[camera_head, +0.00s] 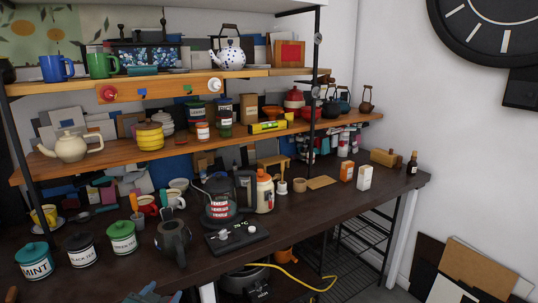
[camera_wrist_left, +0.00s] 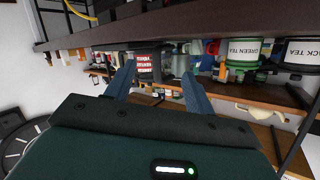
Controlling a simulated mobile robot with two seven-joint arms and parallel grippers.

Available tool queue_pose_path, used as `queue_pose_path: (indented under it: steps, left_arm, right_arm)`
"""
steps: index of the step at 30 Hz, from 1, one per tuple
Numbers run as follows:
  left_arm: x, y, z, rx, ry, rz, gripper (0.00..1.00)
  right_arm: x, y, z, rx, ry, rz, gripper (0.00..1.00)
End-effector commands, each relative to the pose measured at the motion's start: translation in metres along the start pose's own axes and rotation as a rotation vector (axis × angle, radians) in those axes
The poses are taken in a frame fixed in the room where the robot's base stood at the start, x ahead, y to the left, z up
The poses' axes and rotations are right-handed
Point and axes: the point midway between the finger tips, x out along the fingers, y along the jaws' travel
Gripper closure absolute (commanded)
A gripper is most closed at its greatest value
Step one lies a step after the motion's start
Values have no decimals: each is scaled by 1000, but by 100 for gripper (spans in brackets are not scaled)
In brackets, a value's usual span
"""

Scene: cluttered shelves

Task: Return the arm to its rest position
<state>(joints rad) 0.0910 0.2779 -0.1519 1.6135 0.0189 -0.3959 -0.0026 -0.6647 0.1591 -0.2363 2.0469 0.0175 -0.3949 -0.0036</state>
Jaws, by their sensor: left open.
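My left gripper (camera_head: 152,293) shows only in part at the bottom edge of the head view, in front of the dark tabletop (camera_head: 330,203). In the left wrist view its two blue-grey fingers (camera_wrist_left: 159,68) stand apart with nothing held between them. That view is upside down, with the tabletop and jars beyond the fingers. Most of the left arm is hidden below the head view's frame. My right gripper is in neither view.
Mint (camera_head: 34,261), black tea (camera_head: 82,250) and green tea (camera_head: 123,238) jars stand near the front left edge. A dark pitcher (camera_head: 173,241), a kettle (camera_head: 219,200) and its black base (camera_head: 237,235) are close by. A yellow cable (camera_head: 312,286) hangs below.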

Motion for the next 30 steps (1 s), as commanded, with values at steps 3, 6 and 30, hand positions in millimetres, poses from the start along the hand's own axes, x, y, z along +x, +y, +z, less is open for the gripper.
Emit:
queue_pose_path:
  steps: [3,6,30]
  left_arm:
    - [-54,61,56,-41,-79,92,46]
    - [-106,103,88,-86,-139,158,46]
    - [-227,173,127,-214,-274,267,46]
  right_arm:
    - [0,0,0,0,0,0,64]
    - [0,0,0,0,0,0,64]
    - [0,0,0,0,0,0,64]
